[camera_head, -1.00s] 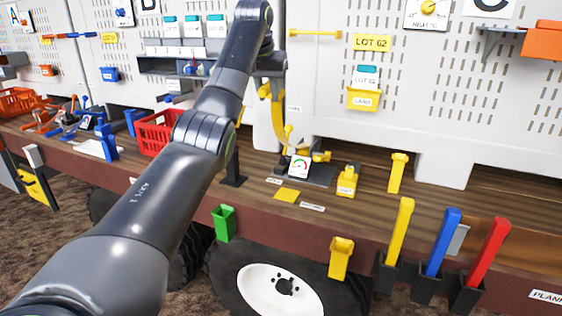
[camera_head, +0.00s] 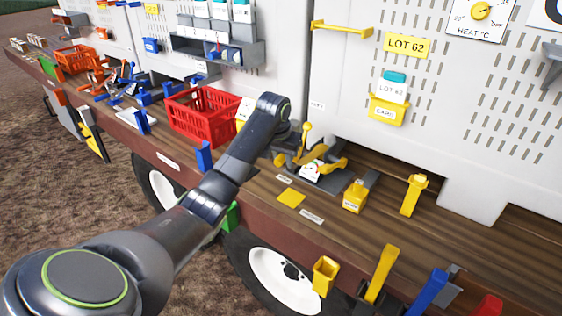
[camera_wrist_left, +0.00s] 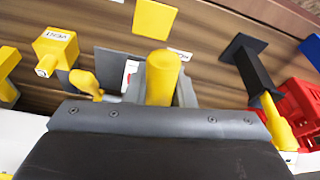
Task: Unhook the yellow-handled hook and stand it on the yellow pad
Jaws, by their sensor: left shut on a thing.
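The yellow pad (camera_head: 291,198) lies flat and bare on the wooden deck near its front edge. It also shows at the top of the left wrist view (camera_wrist_left: 153,18). My left gripper (camera_head: 291,151) is low over the deck, behind and above the pad, beside the grey stand with the dial. It is shut on a yellow handle, seen end-on in the left wrist view (camera_wrist_left: 162,76) and tilted in the head view (camera_head: 316,154). I take it for the hook's handle; its hook end is hidden. My right gripper is not in view.
The dial stand (camera_head: 308,172) with its yellow lever is close by the gripper. A red crate (camera_head: 204,118) and a blue post (camera_head: 204,157) are left. The white panel rises behind.

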